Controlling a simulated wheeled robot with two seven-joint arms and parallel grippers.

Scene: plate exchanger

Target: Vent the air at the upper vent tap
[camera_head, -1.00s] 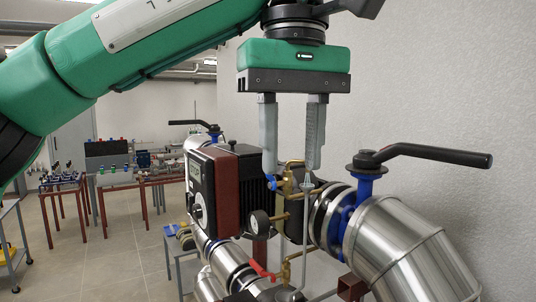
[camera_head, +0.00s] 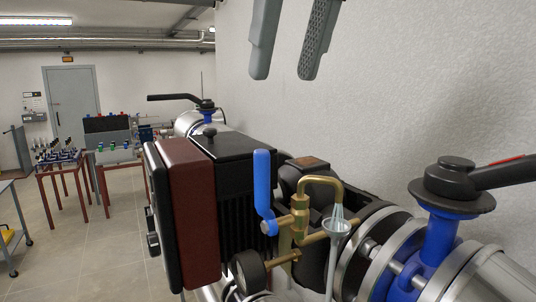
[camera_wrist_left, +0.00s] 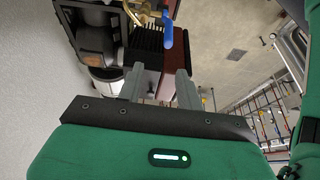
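The upper vent tap (camera_head: 300,215) is a brass valve with a blue lever (camera_head: 264,185) that stands upright on its left side. Its curved brass spout bends over and down into a small clear funnel (camera_head: 338,222). No stream of water can be made out at the spout. My left gripper (camera_head: 284,72) is open and empty, above the tap and apart from it, with only its fingers showing at the top. My right gripper is not in view.
A large black-handled valve (camera_head: 450,190) on blue and steel piping is at right. A textured wall (camera_head: 400,90) closes the right side.

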